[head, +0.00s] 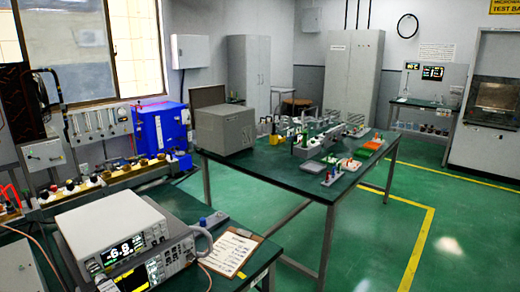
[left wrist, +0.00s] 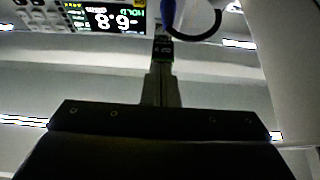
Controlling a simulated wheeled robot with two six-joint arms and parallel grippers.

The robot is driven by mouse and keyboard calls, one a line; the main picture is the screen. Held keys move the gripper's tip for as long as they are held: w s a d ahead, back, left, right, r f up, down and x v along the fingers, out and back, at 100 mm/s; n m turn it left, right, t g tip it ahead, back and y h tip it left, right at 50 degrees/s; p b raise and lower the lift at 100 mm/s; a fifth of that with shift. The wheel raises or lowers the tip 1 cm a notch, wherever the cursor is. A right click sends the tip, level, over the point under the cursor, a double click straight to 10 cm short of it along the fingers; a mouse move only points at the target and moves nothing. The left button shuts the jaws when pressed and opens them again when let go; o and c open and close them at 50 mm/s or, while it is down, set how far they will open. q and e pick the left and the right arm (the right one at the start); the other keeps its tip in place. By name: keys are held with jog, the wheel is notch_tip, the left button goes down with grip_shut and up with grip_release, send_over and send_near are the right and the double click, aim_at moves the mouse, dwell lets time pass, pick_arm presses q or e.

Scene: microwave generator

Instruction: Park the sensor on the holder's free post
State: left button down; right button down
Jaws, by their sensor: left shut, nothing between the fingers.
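The blue-topped piece that looks like the sensor (head: 203,221) stands on the near green bench, right of the stacked meters, beside a looped grey cable (head: 204,243). It seems to be on a small grey holder (head: 215,219), whose posts are too small to tell apart. In the left wrist view a blue piece (left wrist: 168,13) shows at the top edge with a dark cable loop (left wrist: 205,32). My left gripper (left wrist: 163,48) points toward it, its fingers together and empty. The gap between them cannot be judged. Neither gripper is in the head view.
Stacked meters (head: 125,240) with lit displays fill the near bench; one display (left wrist: 115,18) shows inverted in the wrist view. A clipboard (head: 231,253) lies right of the cable. A second table (head: 300,205) holds a grey box (head: 225,128) and small parts. Green floor (head: 455,240) is clear at right.

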pick_arm(q)
jog(key=s+d+p, duration=0.1)
jog(key=s+d, duration=0.2)
jog(key=d, duration=0.1)
jog(key=shift+s, duration=0.2)
jog(key=shift+f, duration=0.1)
